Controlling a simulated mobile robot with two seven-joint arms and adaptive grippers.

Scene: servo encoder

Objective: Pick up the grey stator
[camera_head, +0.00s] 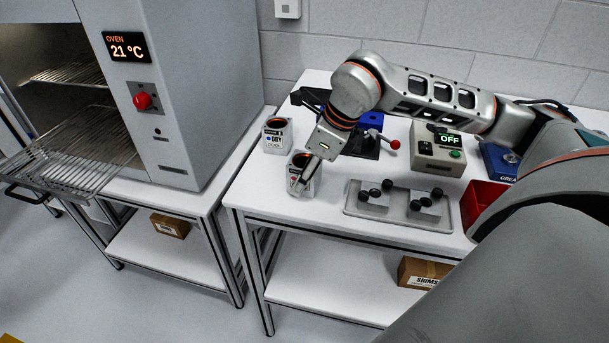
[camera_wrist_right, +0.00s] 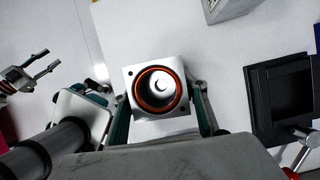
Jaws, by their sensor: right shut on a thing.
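The grey stator (camera_head: 293,187) is a square block with a round bore ringed in copper-orange, near the front left of the right-hand table. It also shows from above in the right wrist view (camera_wrist_right: 139,77), between the two fingers. My right gripper (camera_head: 304,181) reaches down over it and is shut on it, covering part of it. I cannot tell whether its base touches the table. A second similar block with a printed label (camera_head: 277,138) stands behind and to the left. My left gripper (camera_wrist_right: 45,72) shows at the left of the wrist view, open and empty.
A grey tray (camera_head: 352,207) with several dark knobs lies right of the stator. An open oven (camera_head: 190,90) stands left.

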